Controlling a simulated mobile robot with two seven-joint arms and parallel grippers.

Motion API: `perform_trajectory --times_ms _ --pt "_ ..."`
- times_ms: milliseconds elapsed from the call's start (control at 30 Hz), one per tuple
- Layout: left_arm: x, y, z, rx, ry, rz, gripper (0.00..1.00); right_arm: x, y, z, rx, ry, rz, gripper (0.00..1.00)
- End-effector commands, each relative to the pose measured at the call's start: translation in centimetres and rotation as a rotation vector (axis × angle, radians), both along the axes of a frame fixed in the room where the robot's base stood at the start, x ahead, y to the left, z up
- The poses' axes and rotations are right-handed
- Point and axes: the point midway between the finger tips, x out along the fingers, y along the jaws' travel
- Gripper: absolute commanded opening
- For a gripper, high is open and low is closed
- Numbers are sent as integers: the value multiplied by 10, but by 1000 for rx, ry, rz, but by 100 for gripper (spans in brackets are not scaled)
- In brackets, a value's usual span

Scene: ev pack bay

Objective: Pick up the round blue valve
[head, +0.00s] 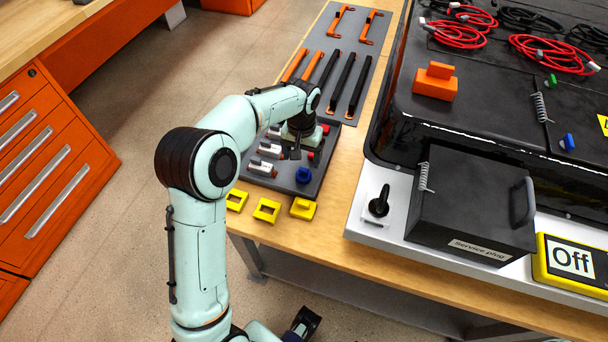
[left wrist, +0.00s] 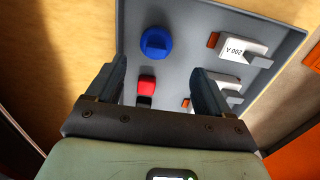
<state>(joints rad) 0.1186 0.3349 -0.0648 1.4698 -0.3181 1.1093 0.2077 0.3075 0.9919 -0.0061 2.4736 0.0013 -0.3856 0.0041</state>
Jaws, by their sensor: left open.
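The round blue valve (head: 304,175) sits in the near right part of a dark grey tray on the wooden bench. In the left wrist view the blue valve (left wrist: 156,42) shows whole, with a raised bar across its top. My left gripper (head: 296,152) is over the tray, just behind the valve in the head view. In the left wrist view my left gripper (left wrist: 160,78) is open, with nothing held. The valve lies beyond its fingertips, and a red-topped part (left wrist: 147,85) shows between the fingers. A dark end piece (head: 303,322), perhaps my right gripper, shows at the bottom edge.
The tray (head: 317,171) also holds white fuse-like blocks (head: 261,167) and red parts. Yellow blocks (head: 267,210) lie along its near edge. A grey mat (head: 365,75) with tools lies behind. The black battery pack (head: 465,115) and service plug box (head: 465,200) stand right.

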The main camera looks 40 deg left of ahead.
Motion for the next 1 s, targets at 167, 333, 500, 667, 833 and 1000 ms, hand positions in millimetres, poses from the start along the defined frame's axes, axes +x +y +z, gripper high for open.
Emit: perform_trajectory --times_ms 167,333,500,667,833,1000 --pt "-1 -2 -12 0 1 0 81 0 0 -2 0 0 0 54" --pt "-7 -9 -38 0 4 -1 81 -1 0 -5 0 0 0 54" --pt "-6 -8 -56 0 1 0 81 0 0 -6 0 -3 -1 54" --pt "-6 -8 -58 0 -1 0 81 0 0 -6 -1 -4 -1 54" --pt "-6 -9 -57 0 -1 0 58 0 0 -6 -1 -4 -1 54" --pt "-5 -8 -57 0 -1 0 20 0 0 -6 -1 -4 -1 54"
